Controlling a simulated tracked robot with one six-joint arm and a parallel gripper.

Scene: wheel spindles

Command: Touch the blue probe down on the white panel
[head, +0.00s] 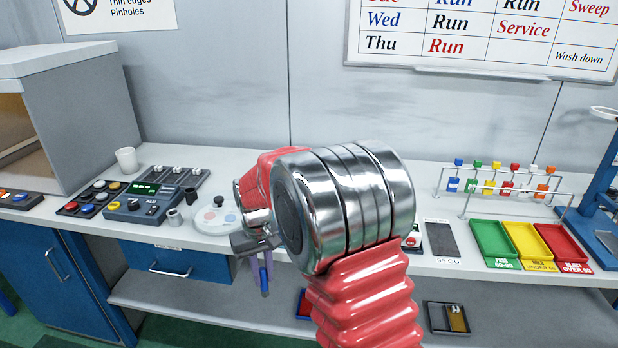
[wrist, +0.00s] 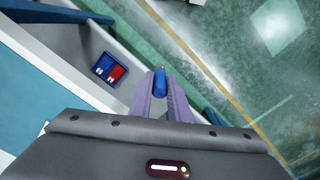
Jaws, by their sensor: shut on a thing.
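My gripper (head: 263,282) hangs in front of the bench's front edge, left of my arm's silver wrist in the head view. Its purple fingers point down and are shut on the blue probe (head: 264,280). In the wrist view the blue probe (wrist: 159,80) shows between the fingertips of my gripper (wrist: 160,90), over the lower shelf's edge and the floor. The probe is clear of any surface there. I cannot pick out the white panel for certain; my arm hides part of the bench top.
A meter (head: 145,203) with a green display and a round pale pad (head: 215,217) stand on the bench at left. Green (head: 494,241), yellow (head: 529,243) and red trays (head: 563,246) and a rack of coloured pieces (head: 505,185) stand at right. A blue-red box (wrist: 110,68) sits below.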

